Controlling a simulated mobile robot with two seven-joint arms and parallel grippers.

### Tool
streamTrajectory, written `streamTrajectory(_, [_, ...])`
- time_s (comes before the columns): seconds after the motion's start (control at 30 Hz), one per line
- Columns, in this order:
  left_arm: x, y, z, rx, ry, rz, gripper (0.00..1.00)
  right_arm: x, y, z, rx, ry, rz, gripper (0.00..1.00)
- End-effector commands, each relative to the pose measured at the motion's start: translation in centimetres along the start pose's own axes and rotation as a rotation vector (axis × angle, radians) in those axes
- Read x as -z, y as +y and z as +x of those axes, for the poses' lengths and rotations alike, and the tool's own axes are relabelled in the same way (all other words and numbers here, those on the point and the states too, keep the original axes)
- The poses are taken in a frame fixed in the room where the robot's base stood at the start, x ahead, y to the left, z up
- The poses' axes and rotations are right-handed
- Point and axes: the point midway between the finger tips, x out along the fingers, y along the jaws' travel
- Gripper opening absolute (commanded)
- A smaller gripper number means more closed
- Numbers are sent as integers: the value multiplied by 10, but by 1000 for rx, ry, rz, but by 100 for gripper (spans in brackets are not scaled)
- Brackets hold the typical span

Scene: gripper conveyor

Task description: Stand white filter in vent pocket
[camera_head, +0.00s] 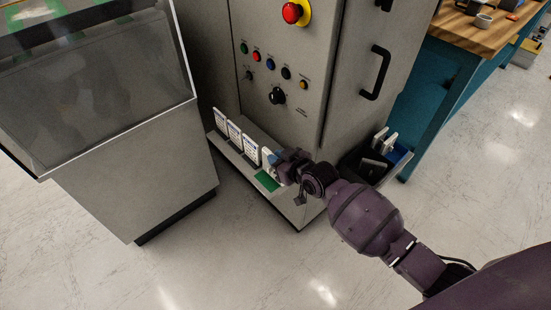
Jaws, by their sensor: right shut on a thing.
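Several white filters (235,136) stand in a row along the low ledge (228,154) at the foot of the grey cabinet. My right gripper (280,168) is shut on a white filter (267,158) at the right end of that row, just above or at the ledge. The filter is mostly upright and partly hidden by the gripper. I cannot tell whether its lower edge touches the ledge. A green patch (266,181) shows on the ledge just below it. My left gripper is not in view.
A dark bin (362,178) with more white pieces (380,139) stands at the cabinet's right side. The grey cabinet (300,120) has buttons and a black handle (376,73). A glass-topped machine (140,160) stands at left, a wooden-topped bench (470,35) at right. The front floor is clear.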

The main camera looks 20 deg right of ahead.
Motion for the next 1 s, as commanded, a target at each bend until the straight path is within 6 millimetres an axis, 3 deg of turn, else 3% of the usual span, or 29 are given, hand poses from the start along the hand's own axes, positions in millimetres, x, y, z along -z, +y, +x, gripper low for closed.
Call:
streamTrajectory(0.43, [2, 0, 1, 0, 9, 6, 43, -5, 0, 3, 0, 3, -1, 0])
streamTrajectory(0.47, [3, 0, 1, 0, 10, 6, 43, -4, 0, 3, 0, 3, -1, 19])
streamTrajectory(0.6, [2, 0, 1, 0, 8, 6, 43, -4, 0, 2, 0, 4, -1, 41])
streamTrajectory(1.0, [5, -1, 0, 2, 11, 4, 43, 1, 0, -2, -1, 5, -2, 42])
